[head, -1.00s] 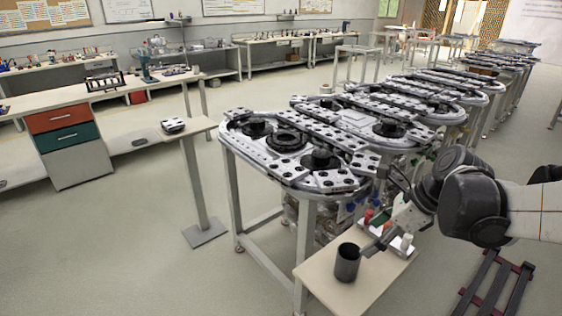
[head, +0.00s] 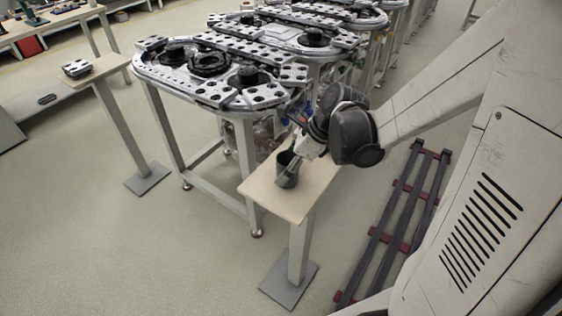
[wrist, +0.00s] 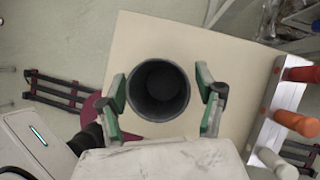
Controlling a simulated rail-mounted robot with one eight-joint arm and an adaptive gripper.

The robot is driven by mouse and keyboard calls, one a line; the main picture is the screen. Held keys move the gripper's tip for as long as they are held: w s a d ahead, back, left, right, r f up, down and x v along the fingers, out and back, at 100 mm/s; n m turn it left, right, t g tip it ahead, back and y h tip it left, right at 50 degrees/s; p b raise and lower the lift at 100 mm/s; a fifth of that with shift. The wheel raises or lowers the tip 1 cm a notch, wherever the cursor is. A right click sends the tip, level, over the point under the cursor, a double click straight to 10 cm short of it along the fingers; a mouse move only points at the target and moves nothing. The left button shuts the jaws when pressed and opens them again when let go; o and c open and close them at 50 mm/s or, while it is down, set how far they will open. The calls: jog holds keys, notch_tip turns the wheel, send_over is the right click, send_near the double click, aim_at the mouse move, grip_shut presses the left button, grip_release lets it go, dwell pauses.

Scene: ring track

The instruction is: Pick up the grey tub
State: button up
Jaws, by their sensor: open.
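The grey tub (head: 287,170) is a dark, open-topped cylinder standing upright on a small pale side table (head: 262,190). In the wrist view the tub (wrist: 159,91) is seen from above and looks empty. My gripper (wrist: 160,95) is open, with one green-lined finger on each side of the tub. Narrow gaps show between the fingers and the tub's wall. In the head view my gripper (head: 292,165) reaches the tub from the right, and its fingers are partly hidden.
Orange, red and white-handled items (wrist: 296,122) stand in a holder on the table's right in the wrist view. The ring track table (head: 215,75) is behind the side table. A dark rail frame (head: 395,220) lies on the floor to the right.

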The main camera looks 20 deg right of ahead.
jog(key=shift+x, duration=1.3)
jog(key=c, duration=1.3)
